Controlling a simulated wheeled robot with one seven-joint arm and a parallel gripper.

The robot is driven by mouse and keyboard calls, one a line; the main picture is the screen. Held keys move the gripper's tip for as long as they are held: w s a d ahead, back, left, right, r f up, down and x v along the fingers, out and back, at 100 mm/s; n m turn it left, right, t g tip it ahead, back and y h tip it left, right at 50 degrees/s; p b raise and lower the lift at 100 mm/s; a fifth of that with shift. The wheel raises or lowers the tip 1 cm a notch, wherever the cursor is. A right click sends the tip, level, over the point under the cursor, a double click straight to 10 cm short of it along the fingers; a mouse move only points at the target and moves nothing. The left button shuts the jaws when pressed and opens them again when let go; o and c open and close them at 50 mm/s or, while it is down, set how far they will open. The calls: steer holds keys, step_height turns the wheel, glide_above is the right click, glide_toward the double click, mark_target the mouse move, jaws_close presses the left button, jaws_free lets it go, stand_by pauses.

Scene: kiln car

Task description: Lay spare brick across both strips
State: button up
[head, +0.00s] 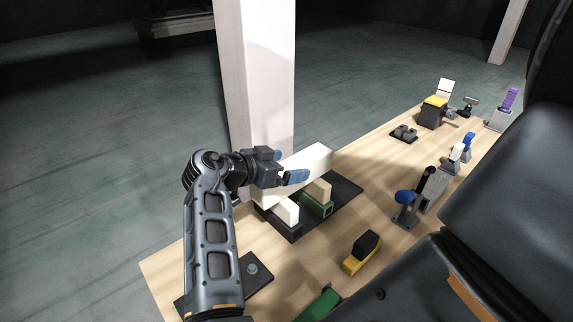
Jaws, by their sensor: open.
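A long pale, off-white block (312,158), which looks like the spare brick, lies slanted at the far side of a dark tray (346,190). My gripper (288,166) is at this block, with one blue fingertip on its near side and the other by its far upper edge. The jaws are open; I cannot tell whether they touch it. In front of it are a small white block (286,209) and a tan block (318,190) beside a green piece (321,207). I cannot tell which pieces are the strips, or what the long block rests on.
A pale pillar (258,80) stands just behind the wooden table (375,165). A yellow and black block (361,252) lies nearer. Several clamp-like tools (420,192) and a yellow-topped black box (433,111) are to the right. Bare wood lies between the tray and these tools.

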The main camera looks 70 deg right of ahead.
steer(key=shift+p+v, duration=0.75)
steer(key=shift+v, duration=3)
steer(key=shift+a, duration=0.1)
steer(key=b+v, duration=0.1)
steer(key=v, duration=0.6)
steer(key=shift+w+a+b, duration=0.2)
steer(key=shift+w+b, duration=0.05)
steer(key=shift+b, duration=0.1)
steer(key=shift+r, duration=0.1)
